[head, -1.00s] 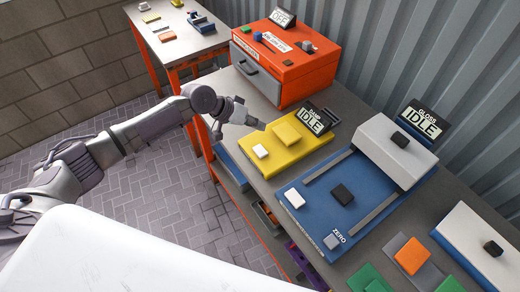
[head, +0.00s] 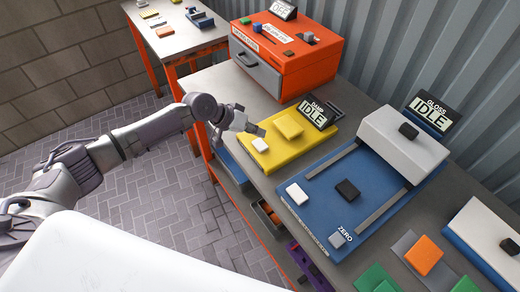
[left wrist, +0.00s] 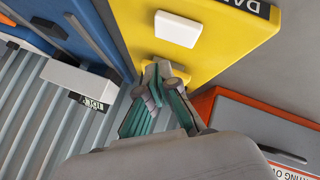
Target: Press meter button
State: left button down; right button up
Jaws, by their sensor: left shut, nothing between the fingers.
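The yellow damp meter (head: 290,160) lies on the grey bench, with a small white button (head: 261,144), a raised yellow block (head: 289,126) and a display (head: 318,114) reading IDLE. My left gripper (head: 260,130) is shut and empty over the meter's left edge, just behind the white button in the head view. In the left wrist view the fingertips (left wrist: 163,68) overlap the yellow block (left wrist: 180,66), and the white button (left wrist: 178,29) shows clear beyond them. I cannot tell whether the fingers touch the meter. My right gripper is out of view.
The blue gloss meter (head: 318,210), with its own white button (head: 297,193) and IDLE display (head: 432,109), lies to the right. An orange box (head: 300,65) with a grey drawer stands behind. A corrugated wall (head: 420,50) closes off the bench's far side.

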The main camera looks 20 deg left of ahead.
aim_at(264, 143)
pick_arm(q)
jog(key=shift+f+b, duration=0.45)
jog(key=shift+f, duration=0.6)
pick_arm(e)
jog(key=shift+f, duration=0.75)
pick_arm(q)
jog(key=shift+f, duration=0.1)
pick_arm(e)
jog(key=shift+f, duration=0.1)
pick_arm(q)
jog(key=shift+f, duration=0.3)
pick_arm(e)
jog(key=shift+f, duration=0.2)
pick_arm(q)
jog(key=shift+f+b, duration=0.55)
jog(key=shift+b, duration=0.1)
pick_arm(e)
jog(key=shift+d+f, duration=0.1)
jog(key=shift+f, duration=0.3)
pick_arm(q)
jog(key=shift+s+r, duration=0.1)
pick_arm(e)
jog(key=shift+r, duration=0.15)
pick_arm(q)
jog(key=shift+r+p, duration=0.85)
jog(key=shift+r, duration=0.05)
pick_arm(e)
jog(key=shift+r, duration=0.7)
